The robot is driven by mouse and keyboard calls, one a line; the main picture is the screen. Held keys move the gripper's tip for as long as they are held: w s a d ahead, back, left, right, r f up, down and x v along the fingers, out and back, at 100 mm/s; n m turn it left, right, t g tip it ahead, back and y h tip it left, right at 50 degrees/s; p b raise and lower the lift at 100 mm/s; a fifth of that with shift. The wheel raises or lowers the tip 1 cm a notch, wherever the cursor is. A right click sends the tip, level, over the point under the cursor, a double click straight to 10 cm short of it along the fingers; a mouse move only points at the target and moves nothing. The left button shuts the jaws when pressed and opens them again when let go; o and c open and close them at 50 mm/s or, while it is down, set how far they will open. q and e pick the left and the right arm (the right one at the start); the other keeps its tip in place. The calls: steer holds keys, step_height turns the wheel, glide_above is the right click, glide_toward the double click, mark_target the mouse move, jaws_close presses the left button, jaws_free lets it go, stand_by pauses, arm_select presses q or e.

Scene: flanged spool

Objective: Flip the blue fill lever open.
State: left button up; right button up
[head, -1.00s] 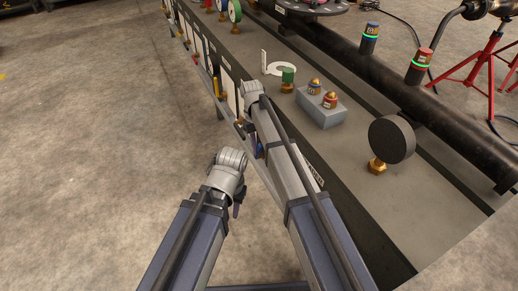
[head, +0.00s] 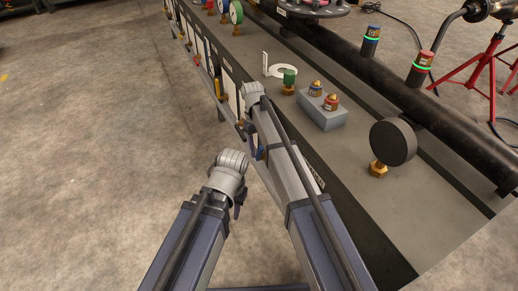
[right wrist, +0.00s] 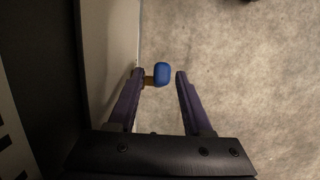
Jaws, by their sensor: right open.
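The blue fill lever shows in the right wrist view as a rounded blue knob (right wrist: 163,73) on a short brass stem (right wrist: 149,82). It sticks out from the side of the grey bench. My right gripper (right wrist: 160,77) is open, with one finger on each side of the knob. The left finger is close to the stem, and I cannot tell whether they touch. In the head view a bit of blue (head: 259,153) shows beside my right arm, which hides most of that spot. My left gripper (head: 237,210) hangs over the floor, away from the bench; its jaws are too small to read.
The bench top carries a grey block with two small capped fittings (head: 321,108), a green-capped fitting (head: 289,78) and a dark round gauge (head: 393,142). A long dark pipe (head: 400,88) runs behind. The floor (head: 90,150) left of the bench is clear.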

steer(key=p+v, duration=0.7)
steer(key=shift+r, duration=0.4)
steer(key=shift+c, duration=0.2)
